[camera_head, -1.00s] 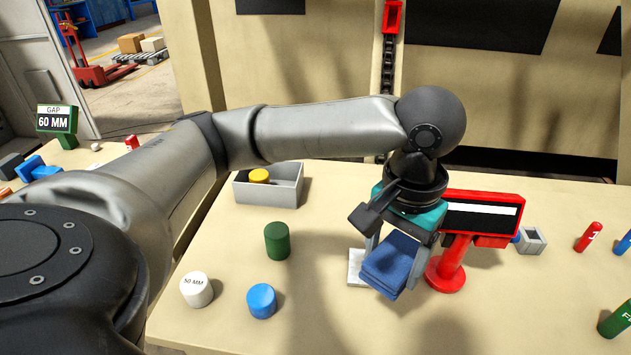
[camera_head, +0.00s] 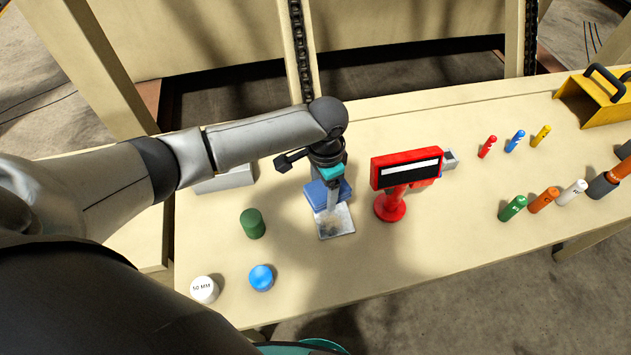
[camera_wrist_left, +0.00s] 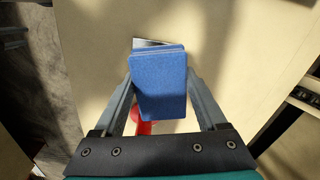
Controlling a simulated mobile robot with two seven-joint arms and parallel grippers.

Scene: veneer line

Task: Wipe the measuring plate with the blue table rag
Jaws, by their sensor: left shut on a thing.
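The blue table rag (camera_head: 318,196) is a thick folded pad. My left gripper (camera_head: 331,201) is shut on it; in the left wrist view the rag (camera_wrist_left: 160,85) sits between the two fingers. The measuring plate (camera_head: 337,224) is a light square on the table with a brownish smudge. The rag is at the plate's far edge and hides part of it. I cannot tell whether the rag touches it. In the left wrist view only a sliver of the plate (camera_wrist_left: 150,42) shows beyond the rag. My right gripper is not in view.
A red display stand (camera_head: 392,206) stands just right of the plate. A green cylinder (camera_head: 252,223), a blue one (camera_head: 261,277) and a white one (camera_head: 204,289) stand to the left. A grey bin (camera_head: 225,180) is partly behind my arm.

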